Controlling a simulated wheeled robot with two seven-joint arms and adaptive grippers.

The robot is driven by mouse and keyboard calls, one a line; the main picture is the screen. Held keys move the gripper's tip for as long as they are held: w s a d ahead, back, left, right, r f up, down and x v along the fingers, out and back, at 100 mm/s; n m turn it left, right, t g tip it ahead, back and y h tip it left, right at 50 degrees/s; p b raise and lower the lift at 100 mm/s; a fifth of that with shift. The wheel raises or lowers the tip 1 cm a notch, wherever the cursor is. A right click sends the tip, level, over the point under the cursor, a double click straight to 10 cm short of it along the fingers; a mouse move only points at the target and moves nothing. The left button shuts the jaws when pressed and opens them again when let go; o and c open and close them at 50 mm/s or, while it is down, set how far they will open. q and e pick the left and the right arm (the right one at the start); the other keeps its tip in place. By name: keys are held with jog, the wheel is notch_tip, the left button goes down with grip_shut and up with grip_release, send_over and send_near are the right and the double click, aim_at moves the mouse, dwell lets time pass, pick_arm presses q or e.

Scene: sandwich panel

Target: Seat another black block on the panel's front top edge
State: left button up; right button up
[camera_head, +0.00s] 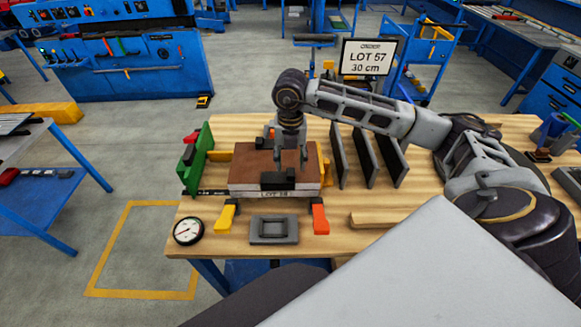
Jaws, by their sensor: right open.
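The panel (245,167) lies flat on the wooden table, with a brown top and a pale front side marked LOT 18. Black block material (272,183) sits at the middle of its front top edge; I cannot tell whether it is one block or more. My right gripper (290,158) points down over the panel, just behind and above the black piece. Its two fingers are apart, and I see nothing held between them. A grey tray (274,240) with a dark recess lies in front of the panel. My left gripper is out of view.
A yellow piece (225,217) and an orange-red piece (320,219) stand by the panel's front corners. A green stand (196,160) is at left, a dial gauge (187,231) at the table's front-left corner. Upright dark plates (363,158) stand right of the panel. A LOT 57 sign (369,58) is behind.

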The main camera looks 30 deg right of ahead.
notch_tip(320, 180, up, 6)
dwell(0.4)
jog(key=shift+r, duration=0.1)
dwell(0.9)
